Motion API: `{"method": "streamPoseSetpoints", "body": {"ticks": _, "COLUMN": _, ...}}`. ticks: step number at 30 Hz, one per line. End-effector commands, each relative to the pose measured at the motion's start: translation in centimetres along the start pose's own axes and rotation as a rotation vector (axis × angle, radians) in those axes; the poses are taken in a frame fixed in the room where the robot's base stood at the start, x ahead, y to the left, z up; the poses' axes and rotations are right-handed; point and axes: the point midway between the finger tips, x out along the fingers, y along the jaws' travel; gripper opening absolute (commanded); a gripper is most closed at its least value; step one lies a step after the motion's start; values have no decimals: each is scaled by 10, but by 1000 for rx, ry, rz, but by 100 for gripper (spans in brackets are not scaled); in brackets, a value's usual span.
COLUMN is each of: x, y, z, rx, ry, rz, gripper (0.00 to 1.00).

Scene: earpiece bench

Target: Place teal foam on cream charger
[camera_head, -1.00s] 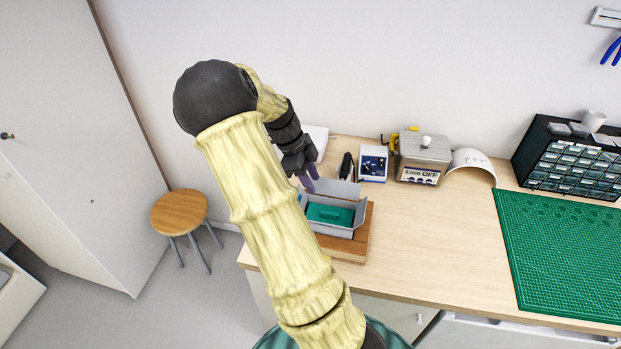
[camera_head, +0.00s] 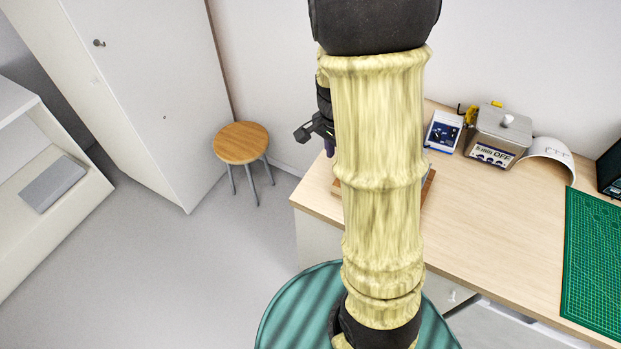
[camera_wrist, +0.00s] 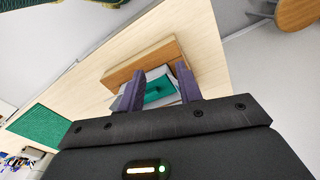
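The teal foam (camera_wrist: 160,88) lies inside a pale grey open box (camera_wrist: 172,100), on a wooden board (camera_wrist: 140,63). In the wrist view it shows between the purple fingers of my gripper (camera_wrist: 160,72). The fingers are spread apart and hold nothing. They appear above the box and apart from the foam. In the head view my gripper (camera_head: 330,148) is partly seen left of my arm, which hides the foam and box. I cannot make out a cream charger in either current view.
The light wood bench (camera_head: 480,220) has free room right of my arm. A blue-faced device (camera_head: 444,131), a metal tank (camera_head: 499,138), a white curved piece (camera_head: 549,152) and a green mat (camera_head: 592,260) stand or lie there. A stool (camera_head: 241,143) is at the left.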

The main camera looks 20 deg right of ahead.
Motion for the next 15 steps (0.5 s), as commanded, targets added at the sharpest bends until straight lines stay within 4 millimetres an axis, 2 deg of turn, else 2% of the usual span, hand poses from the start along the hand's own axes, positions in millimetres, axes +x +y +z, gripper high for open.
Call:
{"method": "streamPoseSetpoints", "body": {"ticks": 3, "x": -12, "y": 4, "z": 35, "rx": -315, "ry": 11, "rz": -77, "gripper": 35}}
{"method": "streamPoseSetpoints", "body": {"ticks": 9, "x": -26, "y": 16, "z": 88, "rx": -841, "ry": 91, "rz": -178, "gripper": 35}}
{"method": "streamPoseSetpoints", "body": {"ticks": 12, "x": -31, "y": 22, "z": 105, "rx": -1034, "ry": 136, "rz": -203, "gripper": 35}}
{"method": "streamPoseSetpoints", "body": {"ticks": 15, "x": -32, "y": 25, "z": 113, "rx": -1135, "ry": 162, "rz": -212, "gripper": 35}}
